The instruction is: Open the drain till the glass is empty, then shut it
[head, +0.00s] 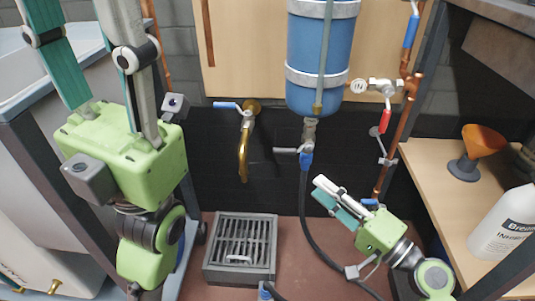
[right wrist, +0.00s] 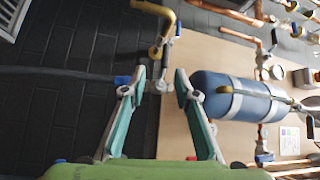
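The blue tank (head: 322,60) hangs on the wooden board, with a narrow upright tube (head: 327,50) in front that may be the glass; its level is too small to tell. Under it is the drain valve (head: 309,135) with a small pale lever (head: 286,150) pointing left. The black hose (head: 306,205) runs down from its blue fitting. My right gripper (head: 319,190) is open below and right of the valve. In the right wrist view, the valve (right wrist: 160,86) shows beyond the gap between its fingertips (right wrist: 160,78). My left gripper (head: 82,28) is open, empty, pointing up at the left.
A brass tap (head: 243,150) with a blue lever hangs left of the drain. A grey floor grate (head: 240,248) lies below. Copper pipes with a red-handled valve (head: 385,120) run at the right. A shelf (head: 425,165) holds an orange funnel (head: 482,142) and a white bottle (head: 505,225).

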